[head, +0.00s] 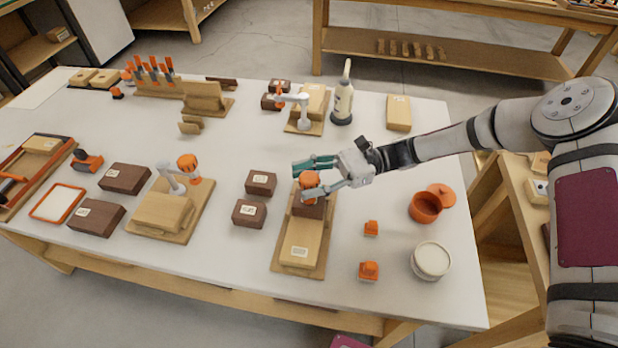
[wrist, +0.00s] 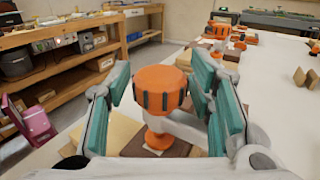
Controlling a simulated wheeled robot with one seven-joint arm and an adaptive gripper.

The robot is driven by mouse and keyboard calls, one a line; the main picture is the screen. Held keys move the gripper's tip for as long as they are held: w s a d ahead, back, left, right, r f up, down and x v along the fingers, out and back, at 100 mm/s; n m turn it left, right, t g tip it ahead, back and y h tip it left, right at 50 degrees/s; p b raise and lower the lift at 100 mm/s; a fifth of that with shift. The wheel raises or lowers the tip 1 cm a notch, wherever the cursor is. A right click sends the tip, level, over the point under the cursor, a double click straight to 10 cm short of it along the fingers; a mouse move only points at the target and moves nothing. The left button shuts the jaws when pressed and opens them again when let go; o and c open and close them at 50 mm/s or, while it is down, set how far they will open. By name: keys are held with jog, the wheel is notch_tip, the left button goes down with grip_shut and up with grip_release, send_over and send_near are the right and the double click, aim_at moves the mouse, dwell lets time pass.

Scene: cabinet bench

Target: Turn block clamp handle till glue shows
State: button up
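The block clamp stands on a wooden board (head: 283,262) near the front of the white bench. Its orange ribbed handle (head: 308,180) is at the top and fills the middle of the wrist view (wrist: 160,88). A dark block (head: 308,207) is under the handle, with a light labelled block (head: 300,243) in front of it. My gripper (head: 306,180) reaches in from the right, its teal-padded fingers (wrist: 162,95) open on either side of the handle. Narrow gaps show beside the handle, so no grip is visible. No glue can be made out at the joint.
Two dark blocks (head: 260,183) lie left of the clamp. A glue bottle (head: 343,98) and another clamp (head: 302,118) stand behind.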

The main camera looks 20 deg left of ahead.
jog(key=c, duration=0.7)
jog(key=shift+c, duration=0.2)
jog(key=shift+r+m+t+y+p, duration=0.1)
jog(key=shift+m+t+y+p, duration=0.2)
jog(key=shift+m+t+p, duration=0.15)
jog(key=m+t+y+p, duration=0.1)
jog(key=t+p, duration=0.1)
jog(key=m+t+y+p, duration=0.1)
jog(key=m+t+p, duration=0.1)
jog(key=shift+s+r+y, duration=0.1)
jog(key=shift+s+y, duration=0.1)
jog(key=shift+y, duration=0.2)
jog(key=m+t+y+p, duration=0.1)
jog(key=m+t+p, duration=0.1)
jog(key=t+p, duration=0.1)
jog(key=shift+w+m+t+p, duration=0.15)
jog(key=shift+m+t+p, duration=0.15)
jog(key=shift+p, duration=0.2)
jog(key=shift+f, duration=0.2)
